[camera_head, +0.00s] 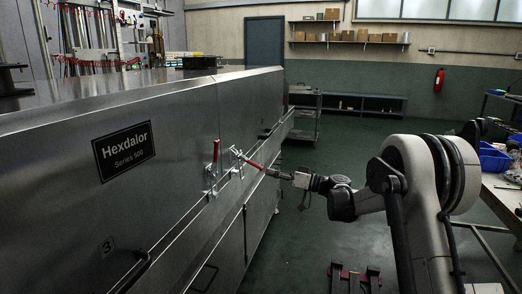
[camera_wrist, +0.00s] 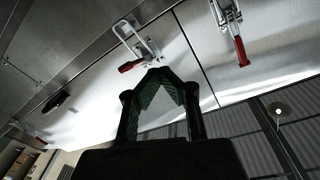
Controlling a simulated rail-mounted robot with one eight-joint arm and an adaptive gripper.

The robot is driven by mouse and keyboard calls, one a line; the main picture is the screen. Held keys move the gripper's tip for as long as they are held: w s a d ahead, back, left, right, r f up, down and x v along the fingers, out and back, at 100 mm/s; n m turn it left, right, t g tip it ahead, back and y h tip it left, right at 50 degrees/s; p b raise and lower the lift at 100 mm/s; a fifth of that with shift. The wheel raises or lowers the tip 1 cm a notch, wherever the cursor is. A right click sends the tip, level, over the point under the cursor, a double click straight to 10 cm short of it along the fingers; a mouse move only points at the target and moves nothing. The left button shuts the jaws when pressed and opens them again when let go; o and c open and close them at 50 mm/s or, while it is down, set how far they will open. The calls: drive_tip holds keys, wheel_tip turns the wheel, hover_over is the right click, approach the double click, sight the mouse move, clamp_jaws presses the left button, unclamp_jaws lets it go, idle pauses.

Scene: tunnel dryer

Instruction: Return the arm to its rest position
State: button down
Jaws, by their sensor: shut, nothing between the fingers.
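My arm (camera_head: 410,175) reaches from the right toward the steel dryer (camera_head: 180,120). My gripper (camera_head: 280,174) is close to the dryer's side, beside a toggle clamp (camera_head: 238,156) whose red handle (camera_head: 254,163) sticks outward. A second clamp (camera_head: 212,175) to its left has its red handle upright. In the wrist view my gripper (camera_wrist: 163,74) has its fingertips together with nothing between them. One clamp's red handle (camera_wrist: 130,66) is just left of the fingertips, and another red handle (camera_wrist: 241,50) is to the right. Whether the fingers touch a handle cannot be told.
A workbench (camera_head: 505,190) with a blue bin (camera_head: 494,158) stands at the right. A dark object with upright bars (camera_head: 352,277) is on the floor in front. A steel cart (camera_head: 305,112) stands beyond the dryer. The green floor between dryer and arm is mostly clear.

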drive_tip(key=s+d+r+m+h, duration=0.1)
drive_tip(key=s+r+m+h, duration=0.2)
drive_tip(key=s, duration=0.9)
drive_tip(key=s+d+r+m+h, duration=0.2)
drive_tip(key=s+r+h, duration=0.3)
drive_tip(key=s, duration=0.7)
drive_tip(key=s+d+f+m+h, duration=0.1)
drive_tip(key=s+d+f+h, duration=0.25)
drive_tip(key=s, duration=0.55)
drive_tip(key=s+d+f+m+h, duration=0.25)
drive_tip(key=s+d, duration=0.25)
drive_tip(key=s, duration=0.4)
drive_tip(key=s+d+f+h, duration=0.3)
drive_tip(key=s+d, duration=0.1)
drive_tip(key=s, duration=0.5)
wheel_tip(320, 180, up, 17)
drive_tip(key=p, duration=1.7)
drive_tip(key=shift+d, duration=0.25)
